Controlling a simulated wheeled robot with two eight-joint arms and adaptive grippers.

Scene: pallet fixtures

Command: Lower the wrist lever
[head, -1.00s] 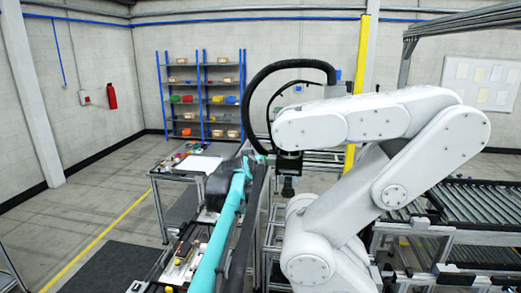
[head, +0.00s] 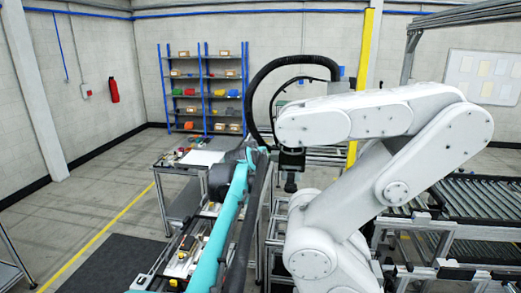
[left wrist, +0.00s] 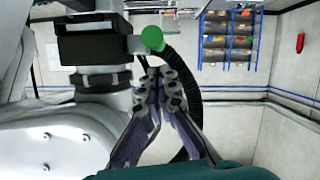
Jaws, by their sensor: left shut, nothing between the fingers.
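The wrist lever shows in the left wrist view as a green round knob (left wrist: 152,38) on a short grey stub. It stands beside a dark block (left wrist: 92,43) on the wrist of the big white robot arm (head: 385,150). My left gripper (left wrist: 160,72) is shut and empty, its fingertips just below the knob in the picture. I cannot tell whether they touch it. In the head view my teal left arm (head: 222,228) reaches forward to beside the white arm's wrist; its fingers cannot be made out there. My right gripper is not in view.
A black cable hose (head: 262,80) loops around the white arm's wrist, and passes close behind my fingers in the left wrist view. A bench (head: 188,170) and a blue shelf (head: 205,90) stand beyond. Roller conveyors (head: 475,205) are on the right. The floor at left is open.

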